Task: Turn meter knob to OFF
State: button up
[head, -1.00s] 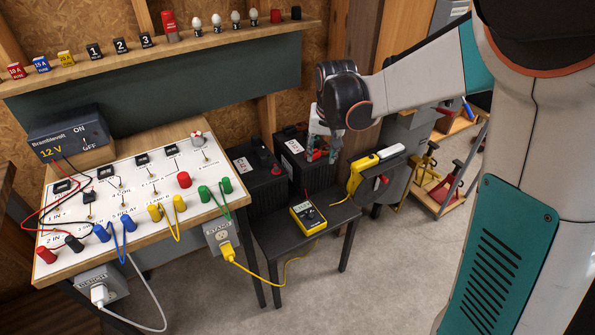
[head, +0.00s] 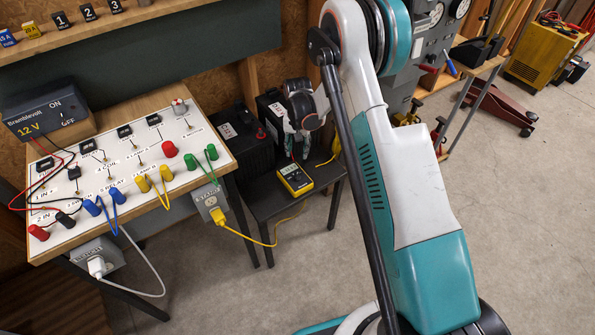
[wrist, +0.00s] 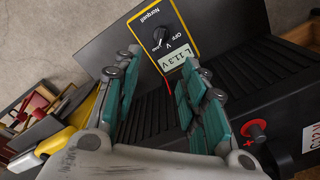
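The yellow meter (head: 295,180) lies on the small black table under my gripper (head: 298,152). In the wrist view the meter (wrist: 187,20) has a black round knob (wrist: 160,38) and a lit display (wrist: 178,62) that seems to read about 11.3 V. The OFF mark is printed beside the knob, on its right in this view. I cannot tell exactly where the knob points. My gripper (wrist: 164,66) is open and empty, its teal-padded fingers spread on either side of the display end. It looks apart from the knob.
A sloped test panel (head: 140,170) with coloured plugs and wires stands to the left. A yellow cord (head: 262,242) hangs from its socket box. The floor in front is clear.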

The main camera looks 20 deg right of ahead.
aim_at(297, 173)
notch_tip(297, 173, down, 13)
jog(key=b, duration=0.4)
jog(key=shift+f+b, duration=0.15)
jog(key=shift+b, duration=0.2)
jog(key=c, duration=0.9)
